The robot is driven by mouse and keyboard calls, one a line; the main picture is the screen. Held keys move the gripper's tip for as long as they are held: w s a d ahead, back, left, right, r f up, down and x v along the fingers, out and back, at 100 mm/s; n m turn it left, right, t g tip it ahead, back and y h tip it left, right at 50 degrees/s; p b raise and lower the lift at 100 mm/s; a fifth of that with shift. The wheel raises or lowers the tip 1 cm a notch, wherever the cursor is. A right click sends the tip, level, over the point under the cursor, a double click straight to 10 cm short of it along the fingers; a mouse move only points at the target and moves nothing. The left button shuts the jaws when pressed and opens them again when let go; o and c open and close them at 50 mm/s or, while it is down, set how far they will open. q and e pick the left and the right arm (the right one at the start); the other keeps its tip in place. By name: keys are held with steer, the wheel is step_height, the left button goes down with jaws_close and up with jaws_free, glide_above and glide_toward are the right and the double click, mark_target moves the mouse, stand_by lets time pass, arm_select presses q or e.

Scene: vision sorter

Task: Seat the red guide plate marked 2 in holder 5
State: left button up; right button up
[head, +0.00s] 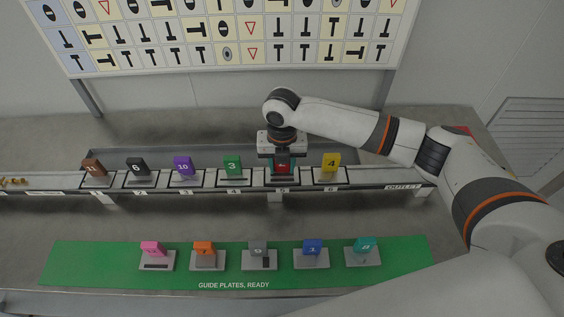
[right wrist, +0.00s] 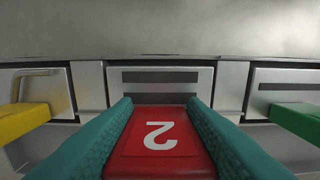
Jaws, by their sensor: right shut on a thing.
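The red guide plate marked 2 (right wrist: 160,118) is between the teal finger pads of my right gripper (head: 282,158), which is shut on it. In the head view the red plate (head: 282,168) shows just below the gripper, over holder 5 (head: 282,187) on the rail. In the right wrist view the grey holder (right wrist: 160,76) with dark slots lies beyond the plate's edge. The plate's lower end is hidden, so I cannot tell whether it is in the holder's slot. My left gripper is not in view.
Beside it stand the green plate 3 (head: 232,165) in holder 4 and the yellow plate 4 (head: 330,162) in holder 6. Purple, black and brown plates stand further left. The green mat (head: 110,282) in front holds several plates in stands.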

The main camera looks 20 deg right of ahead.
steer(key=shift+f, duration=0.15)
stand_by(0.6)
steer(key=o, duration=1.6)
steer(key=shift+o, duration=0.2)
steer(key=shift+p, duration=0.3)
step_height(320, 180, up, 8)
steer(key=p, duration=0.8)
